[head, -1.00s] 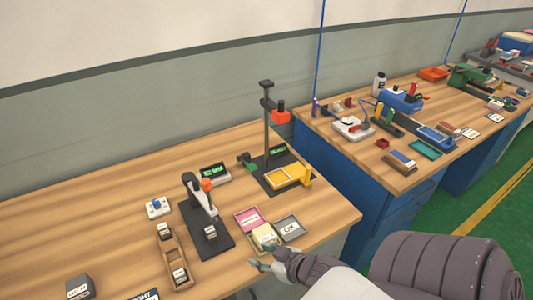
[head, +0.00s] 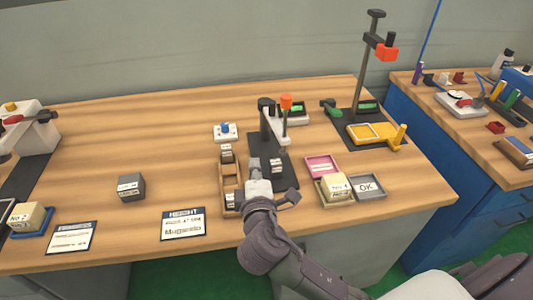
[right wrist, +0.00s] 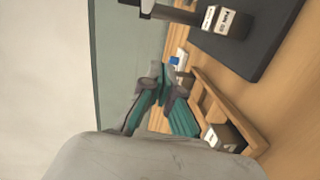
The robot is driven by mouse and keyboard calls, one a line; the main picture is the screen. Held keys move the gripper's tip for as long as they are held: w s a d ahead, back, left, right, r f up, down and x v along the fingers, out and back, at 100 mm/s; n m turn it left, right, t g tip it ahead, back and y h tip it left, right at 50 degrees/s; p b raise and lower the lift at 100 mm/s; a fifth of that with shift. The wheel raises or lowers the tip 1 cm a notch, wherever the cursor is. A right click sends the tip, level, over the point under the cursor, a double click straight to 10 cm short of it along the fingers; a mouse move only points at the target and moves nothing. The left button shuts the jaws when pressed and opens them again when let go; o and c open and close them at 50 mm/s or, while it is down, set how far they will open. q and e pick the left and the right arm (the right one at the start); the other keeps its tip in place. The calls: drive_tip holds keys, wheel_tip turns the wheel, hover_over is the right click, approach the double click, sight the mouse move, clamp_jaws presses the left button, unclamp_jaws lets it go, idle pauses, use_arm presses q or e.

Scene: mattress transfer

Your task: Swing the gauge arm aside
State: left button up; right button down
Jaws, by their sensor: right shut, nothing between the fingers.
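The gauge stands on a dark plate (head: 292,178) mid-table. It has a black post (head: 265,118) and an arm with an orange knob (head: 286,102) at the back right of the post. A small labelled block (head: 277,165) is on the plate by the post; a labelled block also shows in the right wrist view (right wrist: 222,20). My right gripper (head: 268,186) is in front of the gauge, beside the wooden tray, shut and empty. Its closed fingers (right wrist: 160,82) show in the right wrist view, apart from the plate. My left gripper is not in view.
A wooden tray (head: 230,178) with small blocks is left of the gauge. A white button box (head: 225,133) lies behind it. Pink (head: 322,167) and grey OK (head: 368,187) trays sit right, near a tall stand (head: 361,85).

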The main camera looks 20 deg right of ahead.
sight(273, 114)
use_arm(q)
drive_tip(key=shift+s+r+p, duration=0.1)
drive_tip(key=shift+p, duration=0.6)
use_arm(e)
drive_tip(key=w+d+r+h, duration=0.1)
drive_tip(key=w+d+r, duration=0.1)
drive_tip(key=w+d, duration=0.4)
drive_tip(key=w, duration=0.2)
drive_tip(key=shift+w+d+r+t, duration=0.15)
drive_tip(key=shift+w+d+t, duration=0.2)
drive_tip(key=shift+d+t, duration=0.05)
drive_tip(key=shift+d+n, duration=0.1)
drive_tip(key=shift+n, duration=0.2)
